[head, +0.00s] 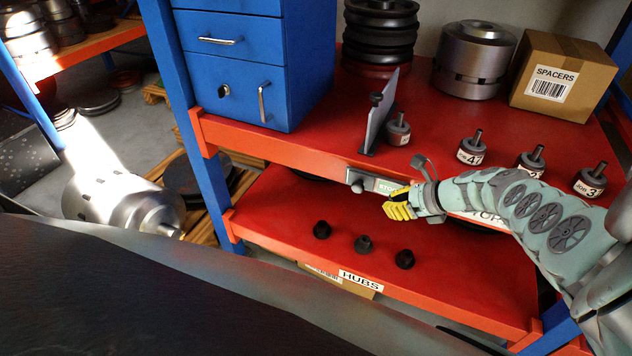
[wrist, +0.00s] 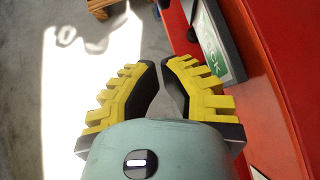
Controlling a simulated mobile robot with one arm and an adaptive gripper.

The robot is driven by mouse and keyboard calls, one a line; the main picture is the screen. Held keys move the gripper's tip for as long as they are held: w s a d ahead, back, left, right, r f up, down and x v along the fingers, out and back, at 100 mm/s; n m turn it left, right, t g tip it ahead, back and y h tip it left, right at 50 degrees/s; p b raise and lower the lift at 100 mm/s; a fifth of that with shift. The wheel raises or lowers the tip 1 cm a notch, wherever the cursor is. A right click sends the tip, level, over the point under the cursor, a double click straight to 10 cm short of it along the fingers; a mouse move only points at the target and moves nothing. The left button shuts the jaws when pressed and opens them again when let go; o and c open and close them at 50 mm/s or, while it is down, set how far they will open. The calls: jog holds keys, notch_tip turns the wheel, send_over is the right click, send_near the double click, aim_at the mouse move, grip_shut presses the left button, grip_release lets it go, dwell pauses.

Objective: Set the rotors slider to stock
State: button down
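The rotors slider is a grey metal bar (head: 362,178) on the front edge of the upper red shelf. It has a round knob (head: 357,187) near its left end. A green-and-white label, partly reading "STO", shows to the right of the knob; my gripper hides the rest. In the wrist view the label plate (wrist: 221,45) shows "CK" at the upper right, beside the fingers. My gripper (head: 398,206) is in front of and just right of the knob, apparently apart from it. In the wrist view its yellow-padded fingers (wrist: 159,65) are nearly together with nothing held between them.
Several labelled small rotors (head: 472,148) stand on the upper shelf (head: 430,125), near a grey upright plate (head: 378,112). A spacers box (head: 562,76) is behind. Three dark hubs (head: 363,244) sit on the lower shelf. A blue cabinet (head: 240,60) is at the left.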

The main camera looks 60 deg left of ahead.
jog(key=p+v, duration=0.2)
jog(key=v, duration=0.4)
jog(key=shift+d+r, duration=0.25)
dwell(0.3)
